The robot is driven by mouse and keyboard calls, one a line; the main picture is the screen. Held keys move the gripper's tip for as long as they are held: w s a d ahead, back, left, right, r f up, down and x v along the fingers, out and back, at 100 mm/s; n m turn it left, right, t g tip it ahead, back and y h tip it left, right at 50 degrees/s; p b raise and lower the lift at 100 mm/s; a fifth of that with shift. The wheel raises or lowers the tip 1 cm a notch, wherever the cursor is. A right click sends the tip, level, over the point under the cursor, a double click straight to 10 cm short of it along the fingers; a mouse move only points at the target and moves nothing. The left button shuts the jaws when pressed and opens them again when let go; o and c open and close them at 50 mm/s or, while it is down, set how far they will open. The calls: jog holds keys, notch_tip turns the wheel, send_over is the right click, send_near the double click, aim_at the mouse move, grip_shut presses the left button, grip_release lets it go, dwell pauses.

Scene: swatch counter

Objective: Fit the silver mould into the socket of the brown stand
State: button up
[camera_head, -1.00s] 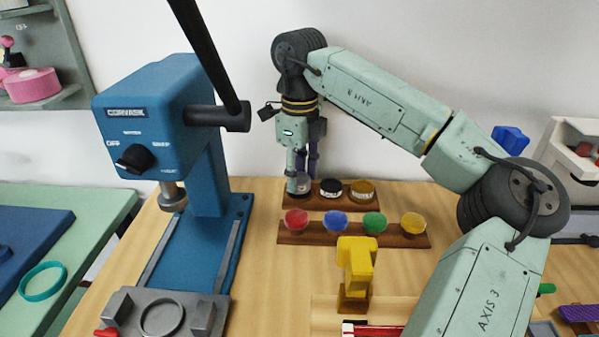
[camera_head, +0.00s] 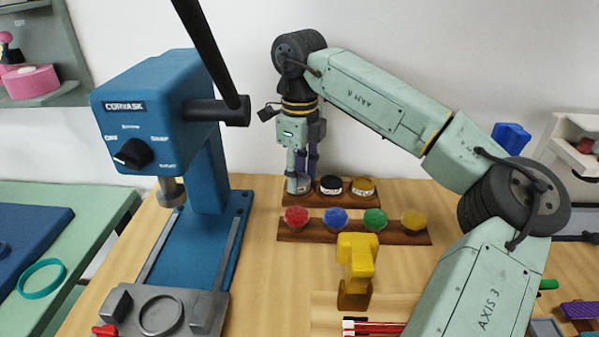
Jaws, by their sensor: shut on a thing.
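The brown stand (camera_head: 347,203) is a low block at the back of the wooden counter, near the wall. A black mould (camera_head: 331,185) and a gold mould (camera_head: 363,186) sit on its middle and right. The silver mould (camera_head: 304,187) is at the stand's left end, partly hidden by a finger. My gripper (camera_head: 299,182) points down there, shut on the silver mould. The socket under it is hidden, and I cannot tell whether the mould is seated in it or just above it.
A brown rack (camera_head: 350,237) with red, blue, green and yellow pieces lies in front of the stand. A yellow tool (camera_head: 357,258) stands upright nearer. A blue press (camera_head: 160,110) with a long black lever (camera_head: 210,55) is at the left. Bare counter (camera_head: 270,275) lies between.

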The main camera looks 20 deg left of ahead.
jog(key=shift+f, duration=0.2)
jog(key=o, duration=1.4)
notch_tip(320, 180, up, 12)
jog(key=shift+r, duration=0.1)
jog(key=shift+a, duration=0.1)
